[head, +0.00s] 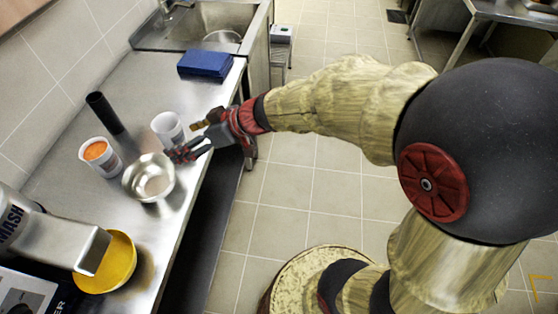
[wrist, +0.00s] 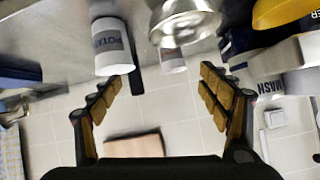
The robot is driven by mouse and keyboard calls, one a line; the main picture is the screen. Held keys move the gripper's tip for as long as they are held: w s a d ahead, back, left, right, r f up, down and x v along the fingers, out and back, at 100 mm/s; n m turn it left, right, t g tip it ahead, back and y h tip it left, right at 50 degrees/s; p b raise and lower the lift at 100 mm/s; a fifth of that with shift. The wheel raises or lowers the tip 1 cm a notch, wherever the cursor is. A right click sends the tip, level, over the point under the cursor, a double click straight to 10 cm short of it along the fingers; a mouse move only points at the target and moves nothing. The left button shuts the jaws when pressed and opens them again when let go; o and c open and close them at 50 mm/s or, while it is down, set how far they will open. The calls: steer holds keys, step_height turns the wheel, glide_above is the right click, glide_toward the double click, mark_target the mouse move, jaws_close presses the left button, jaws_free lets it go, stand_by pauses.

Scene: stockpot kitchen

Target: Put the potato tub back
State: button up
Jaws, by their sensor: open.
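The potato tub (head: 168,128) is a white tub standing upright on the steel counter near its front edge. In the wrist view the tub (wrist: 112,50) carries a dark label with partly readable letters, and it is left of centre. My gripper (head: 190,141) is open and empty just right of the tub, at the counter edge. In the wrist view its fingers (wrist: 158,85) are spread wide, with the tub ahead of the left finger. I cannot tell whether a finger touches the tub.
A steel bowl (head: 137,184) is close by the lower finger. An orange-filled tub (head: 97,151) and a black cylinder (head: 104,113) stand behind. A yellow bowl (head: 122,262) sits under a MASH machine (head: 45,236). A blue box (head: 205,64) lies near the sink (head: 215,20).

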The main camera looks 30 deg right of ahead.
steer(key=s+d+r+m+g+h, duration=0.1)
steer(key=s+d+r+m+h, duration=0.15)
steer(key=s, duration=0.65)
steer(key=s+d+r+m+g+h, duration=0.1)
steer(key=s+d+m+g+h, duration=0.2)
steer(key=s, duration=0.5)
steer(key=s+d+r+m+t+h, duration=0.2)
steer(key=s+d, duration=0.3)
steer(key=d, duration=0.5)
steer(key=shift+d+r+m+h, duration=0.2)
steer(key=shift+m+h, duration=0.15)
steer(key=shift+h, duration=0.5)
steer(key=shift+c, duration=0.8)
